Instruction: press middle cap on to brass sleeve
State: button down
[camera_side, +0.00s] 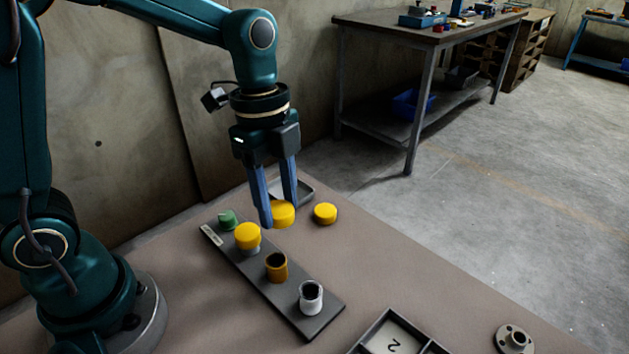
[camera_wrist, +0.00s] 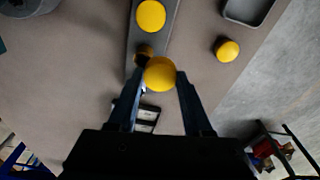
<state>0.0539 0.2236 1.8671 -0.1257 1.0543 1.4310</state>
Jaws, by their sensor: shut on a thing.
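My gripper (camera_side: 279,216) is shut on a yellow cap (camera_side: 284,212) and holds it in the air. In the wrist view the held cap (camera_wrist: 160,74) sits between the fingertips. The brass sleeve (camera_side: 276,266) stands upright and open-topped on a dark strip (camera_side: 298,322). In the wrist view the brass sleeve (camera_wrist: 144,51) is partly hidden behind the held cap. The two are apart. Another yellow cap (camera_side: 247,234) sits on a pale sleeve on the strip, left of the brass one. A white sleeve (camera_side: 311,298) stands uncapped at the strip's near end.
A loose yellow cap (camera_side: 325,213) lies on the table to the right. A green piece (camera_side: 228,219) is at the strip's far end. A grey tray (camera_wrist: 249,9) lies behind. A numbered box (camera_side: 393,339) and a flanged part (camera_side: 513,339) are at front right.

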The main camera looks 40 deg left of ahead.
jog(key=s+d+m, duration=0.2)
jog(key=s, duration=0.1)
send_over(276, 265)
jog(key=shift+f, duration=2.35)
jog(key=shift+f, duration=0.75)
dwell(0.5)
jog(key=shift+c, duration=1.2)
grip_release()
